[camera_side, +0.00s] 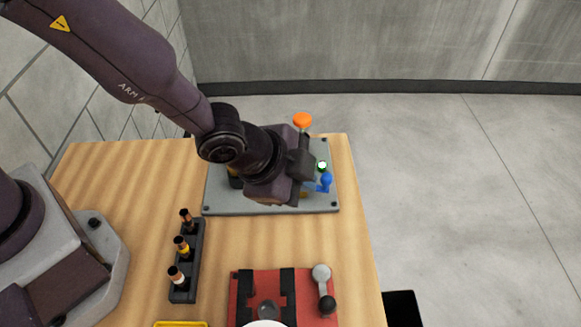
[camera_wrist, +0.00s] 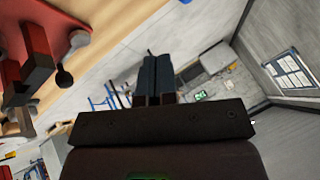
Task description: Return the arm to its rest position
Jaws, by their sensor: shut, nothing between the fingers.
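My gripper (camera_wrist: 158,75) shows in the wrist view with its two dark fingers side by side, shut and empty. In the side view my wrist hangs over the grey plate, and the fingertips are hard to make out against it. The grey plate (camera_side: 225,203) lies at the back of the wooden table and carries an orange knob (camera_side: 302,120), a green-lit button (camera_side: 322,165) and a blue part (camera_side: 325,182). My wrist hides much of the plate. I cannot make out a copper tube clearly.
A dark rack (camera_side: 195,262) with several small bottles stands left of centre on the table (camera_side: 140,190). A red fixture (camera_side: 256,290) with black bars and a grey lever sits at the front. A yellow-edged tray (camera_side: 180,324) is cut off below. Open floor lies right.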

